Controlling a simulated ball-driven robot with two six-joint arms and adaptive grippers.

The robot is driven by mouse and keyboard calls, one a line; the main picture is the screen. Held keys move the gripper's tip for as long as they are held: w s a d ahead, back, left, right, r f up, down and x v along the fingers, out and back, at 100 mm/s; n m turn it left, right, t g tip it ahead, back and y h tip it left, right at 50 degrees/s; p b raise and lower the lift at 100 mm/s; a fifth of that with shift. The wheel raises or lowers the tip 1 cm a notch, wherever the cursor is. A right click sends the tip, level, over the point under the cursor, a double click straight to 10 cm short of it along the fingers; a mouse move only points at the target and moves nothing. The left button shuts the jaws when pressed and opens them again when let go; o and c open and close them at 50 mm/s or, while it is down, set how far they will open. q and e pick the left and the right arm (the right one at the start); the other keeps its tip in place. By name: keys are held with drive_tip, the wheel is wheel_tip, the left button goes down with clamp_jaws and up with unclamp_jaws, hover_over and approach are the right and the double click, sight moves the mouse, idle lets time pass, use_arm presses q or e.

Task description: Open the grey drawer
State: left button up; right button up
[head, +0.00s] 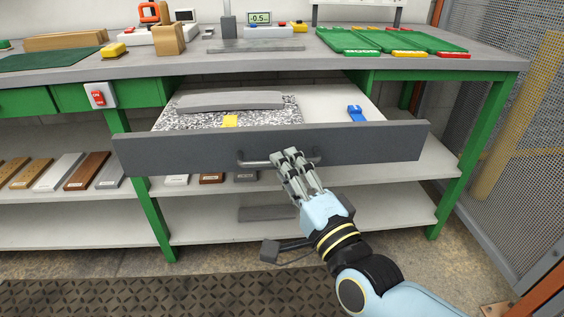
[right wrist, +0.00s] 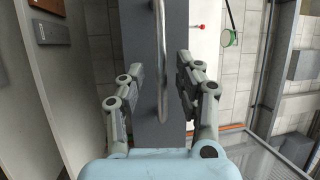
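The grey drawer (head: 375,145) under the bench is pulled out, and its inside shows from above. Its bar handle (head: 252,162) is on the middle of the front panel. My right gripper (head: 287,158) is at the handle's right half in the head view. In the right wrist view, the handle (right wrist: 161,60) runs between the two spread fingers of my right gripper (right wrist: 160,82), with a visible gap on each side. The fingers look open and not closed on the bar. My left gripper is not in view.
Inside the drawer lie a speckled board (head: 270,112), a grey bar (head: 230,101), a yellow piece (head: 230,121) and a blue item (head: 355,113). Green trays (head: 348,41) stand on the bench (head: 215,61). A mesh fence (head: 510,130) bounds the right side.

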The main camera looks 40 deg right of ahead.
drive_tip(key=v, duration=0.9)
drive_tip(key=shift+s, duration=0.3)
drive_tip(key=s+d+f+n+g+y, duration=0.15)
drive_tip(key=f+n+g, duration=0.25)
drive_tip(key=f, duration=1.1)
drive_tip(key=s+f+n+g+y, duration=0.1)
drive_tip(key=s+f+n+g, duration=0.25)
drive_tip(key=f, duration=1.05)
drive_tip(key=s+d+f+n+g, duration=0.1)
drive_tip(key=s+f+n+g, duration=0.5)
drive_tip(key=s, duration=0.7)
drive_tip(key=s+d+f+n+g, duration=0.2)
drive_tip(key=s+f+n+g, duration=0.3)
drive_tip(key=s+f, duration=0.4)
drive_tip(key=s+g, duration=0.1)
drive_tip(key=s, duration=0.4)
drive_tip(key=shift+f+n, duration=0.35)
drive_tip(key=shift+f, duration=0.05)
